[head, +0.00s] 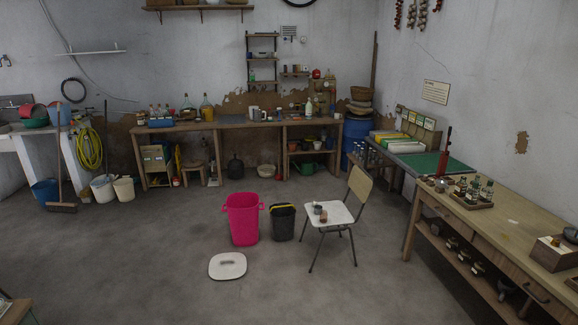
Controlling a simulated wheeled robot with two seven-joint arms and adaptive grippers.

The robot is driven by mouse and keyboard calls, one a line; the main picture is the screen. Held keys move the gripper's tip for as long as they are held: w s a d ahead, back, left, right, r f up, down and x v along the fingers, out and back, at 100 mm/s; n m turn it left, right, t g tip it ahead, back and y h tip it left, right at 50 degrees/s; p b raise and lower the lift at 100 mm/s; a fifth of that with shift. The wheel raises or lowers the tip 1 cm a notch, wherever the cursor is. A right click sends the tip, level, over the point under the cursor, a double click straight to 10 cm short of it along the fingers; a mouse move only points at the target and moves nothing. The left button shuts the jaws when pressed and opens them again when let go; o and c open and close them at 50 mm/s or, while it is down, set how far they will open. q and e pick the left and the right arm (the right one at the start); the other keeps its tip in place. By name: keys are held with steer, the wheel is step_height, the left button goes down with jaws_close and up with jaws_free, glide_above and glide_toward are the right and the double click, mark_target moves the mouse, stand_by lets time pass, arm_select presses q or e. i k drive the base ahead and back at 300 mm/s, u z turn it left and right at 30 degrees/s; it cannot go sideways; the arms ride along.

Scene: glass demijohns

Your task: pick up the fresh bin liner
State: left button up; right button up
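I cannot make out a fresh bin liner for certain in the head view. A bright pink bin (242,219) with side handles stands upright on the floor near the middle, its top open. A white lid (228,266) lies flat on the floor in front of it. A dark bucket (283,223) with a yellow band at its rim stands just right of the pink bin. A chair (331,213) right of the bucket bears a small grey item (317,209) and a small brownish item (323,217), too small to tell. Neither of my grippers is in view.
A long workbench (230,123) with bottles and jars runs along the back wall. A wooden table (510,228) with drawers and bottles stands along the right. Buckets (124,189) and a broom (61,207) stand at the left.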

mark_target(283, 215)
steer(key=z, duration=0.8)
steer(key=i, duration=4.1)
steer(key=u, duration=1.55)
steer(key=i, duration=0.9)
steer(key=u, duration=0.8)
